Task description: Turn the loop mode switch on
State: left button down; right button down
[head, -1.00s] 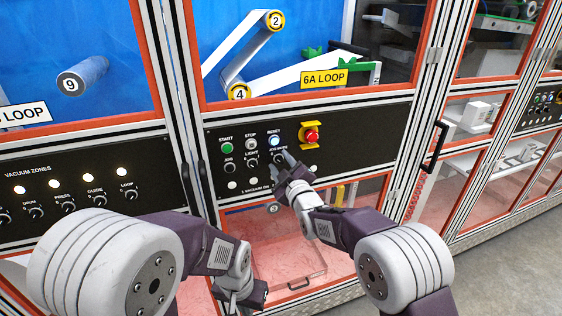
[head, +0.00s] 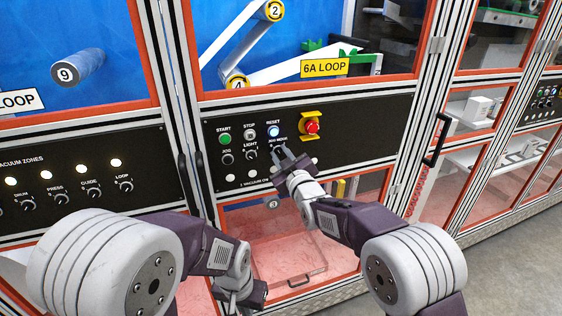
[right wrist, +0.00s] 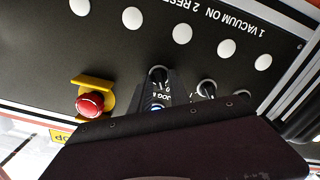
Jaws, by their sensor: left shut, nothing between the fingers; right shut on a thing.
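The black control panel (head: 350,150) carries a green START button (head: 225,139), a STOP button (head: 250,135) and a blue-lit RESET button (head: 273,131). Below them are a JOG knob (head: 228,159), a LIGHT knob (head: 251,154) and a knob labelled JOG MODE, mostly hidden by my right gripper (head: 283,156). That gripper is shut on the JOG MODE knob, which shows in the right wrist view (right wrist: 158,74). I see no label reading loop mode; a LOOP knob (head: 125,186) is on the left panel. My left gripper (head: 243,300) is shut and empty, low in front.
A red emergency stop (head: 312,127) with a yellow surround is right of the gripper. White round indicators sit below the knobs. The left panel has several lit lamps and knobs.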

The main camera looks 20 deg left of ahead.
jog(key=m+b, duration=0.2)
jog(key=m, duration=0.1)
jog(key=shift+m+b, duration=0.3)
jog(key=shift+m, duration=0.1)
jog(key=m+b, duration=0.2)
jog(key=m, duration=0.1)
jog(key=shift+d+m, duration=0.1)
jog(key=shift+m, duration=0.2)
jog(key=m+b, duration=0.1)
jog(key=m, duration=0.2)
jog(key=shift+w+r+m, duration=0.1)
jog(key=shift+m, duration=0.2)
jog(key=shift+d+m+b, duration=0.1)
jog(key=shift+m+b, duration=0.4)
jog(key=shift+m, duration=1.3)
jog(key=c, duration=1.3)
grip_release()
jog(key=shift+d, duration=0.1)
